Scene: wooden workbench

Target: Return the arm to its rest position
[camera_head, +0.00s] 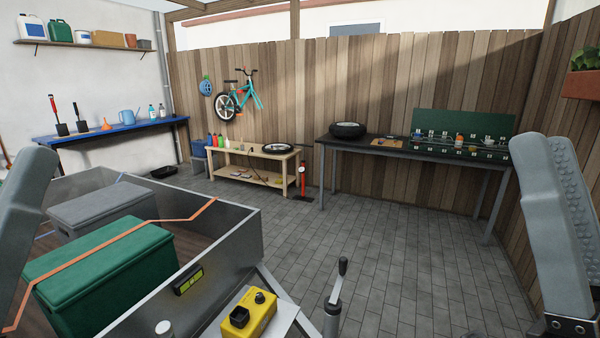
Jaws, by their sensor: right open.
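My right gripper (546,160) is at the right edge of the head view, pointing up, with grey fingers and a dotted pad. It is open, and I see nothing held in it. My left gripper (24,200) shows only as a grey piece cut off by the left edge, so its jaws cannot be judged. Neither gripper visibly touches anything.
A yellow case (250,312) and crank handle (337,282) stand in front. Paved floor (420,260) is clear.

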